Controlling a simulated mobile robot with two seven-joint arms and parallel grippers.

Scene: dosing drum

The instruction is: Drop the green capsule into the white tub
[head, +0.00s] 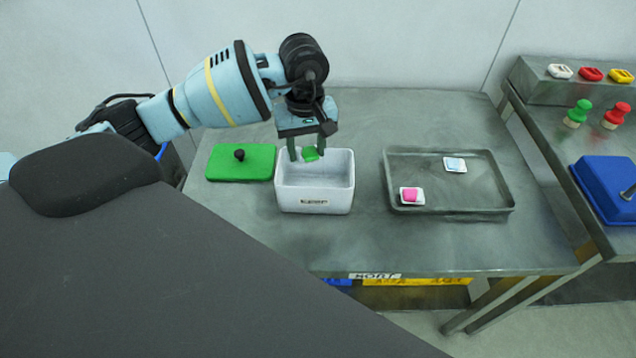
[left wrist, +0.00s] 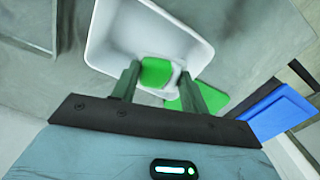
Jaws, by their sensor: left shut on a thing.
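The green capsule (head: 310,155) is held between the fingers of my left gripper (head: 307,152), over the back part of the white tub's opening. The white tub (head: 315,200) stands upright on the grey table, with a small label on its front. In the left wrist view the green capsule (left wrist: 155,73) sits between the two fingertips of my left gripper (left wrist: 158,78), with the white tub (left wrist: 110,35) behind it. The capsule appears above the tub's floor; the exact height is hard to tell. My right gripper is not in view.
A green lid (head: 228,164) with a black knob lies left of the tub. Right of it, a grey tray (head: 450,205) holds a pink piece (head: 411,195) and a pale blue piece (head: 455,164) on white bases. A side bench (head: 550,125) at right carries a blue lid (head: 605,185).

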